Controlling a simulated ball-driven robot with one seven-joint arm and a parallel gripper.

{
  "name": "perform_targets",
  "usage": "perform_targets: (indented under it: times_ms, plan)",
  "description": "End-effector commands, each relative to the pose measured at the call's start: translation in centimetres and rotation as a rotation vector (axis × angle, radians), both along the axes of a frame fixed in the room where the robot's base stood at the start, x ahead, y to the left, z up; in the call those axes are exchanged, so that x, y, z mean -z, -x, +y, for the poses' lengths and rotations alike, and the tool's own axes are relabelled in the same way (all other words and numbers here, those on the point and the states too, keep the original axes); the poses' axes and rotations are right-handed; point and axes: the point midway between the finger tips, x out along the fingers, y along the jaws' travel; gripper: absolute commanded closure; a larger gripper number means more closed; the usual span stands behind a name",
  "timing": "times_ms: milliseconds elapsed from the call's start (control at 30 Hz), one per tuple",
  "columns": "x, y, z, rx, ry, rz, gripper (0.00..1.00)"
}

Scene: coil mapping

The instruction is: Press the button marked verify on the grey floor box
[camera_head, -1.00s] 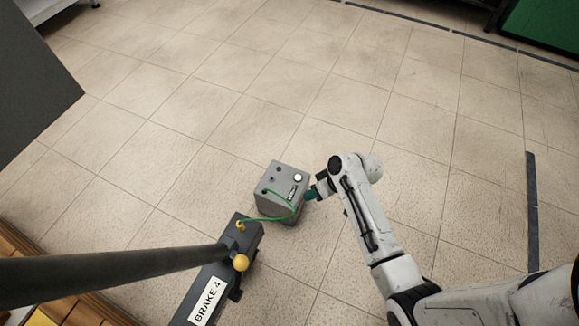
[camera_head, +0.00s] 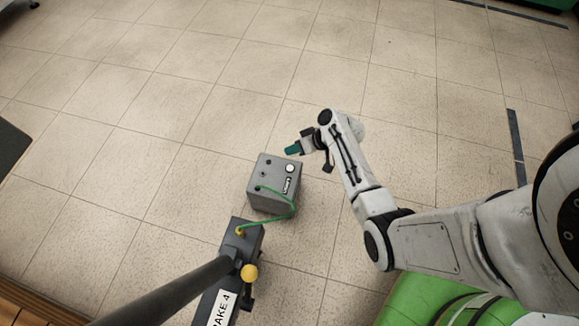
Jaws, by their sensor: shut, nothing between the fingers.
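The grey floor box (camera_head: 273,184) stands on the tiled floor near the middle of the head view. Its top carries a round white button (camera_head: 290,168), dark sockets on the left and a small label (camera_head: 287,185) too small to read for sure. My gripper (camera_head: 292,150), with teal fingertips, is shut and empty. In the picture it is just beyond the box's far right corner, near the white button. I cannot tell its height above the box. A green cable (camera_head: 294,206) runs from the box's top to the dark brake unit in front.
The dark unit labelled BRAKE 4 (camera_head: 221,310) with a yellow knob (camera_head: 249,272) and a long dark bar (camera_head: 165,300) lies front left of the box. A green object (camera_head: 405,300) is at the bottom right. The floor beyond the box is clear.

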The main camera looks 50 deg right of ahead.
Motion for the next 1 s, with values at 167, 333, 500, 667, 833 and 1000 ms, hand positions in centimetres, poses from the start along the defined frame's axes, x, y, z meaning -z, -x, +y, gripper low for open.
perform_targets:
  times_ms: [167, 333, 500, 667, 833, 1000]
  plan:
    - [1.1, 0.0, 0.0, -0.001, 0.000, 0.001, 1.00]
    - [3.0, 0.0, 0.0, -0.001, 0.000, 0.001, 1.00]
    - [5.3, 0.0, 0.0, -0.001, 0.000, 0.001, 1.00]
    - [7.4, 0.0, 0.0, -0.001, 0.001, 0.001, 1.00]
    - [8.6, 0.0, 0.0, -0.002, 0.000, 0.000, 1.00]
    - [8.8, 0.0, 0.0, -0.001, 0.001, 0.001, 1.00]
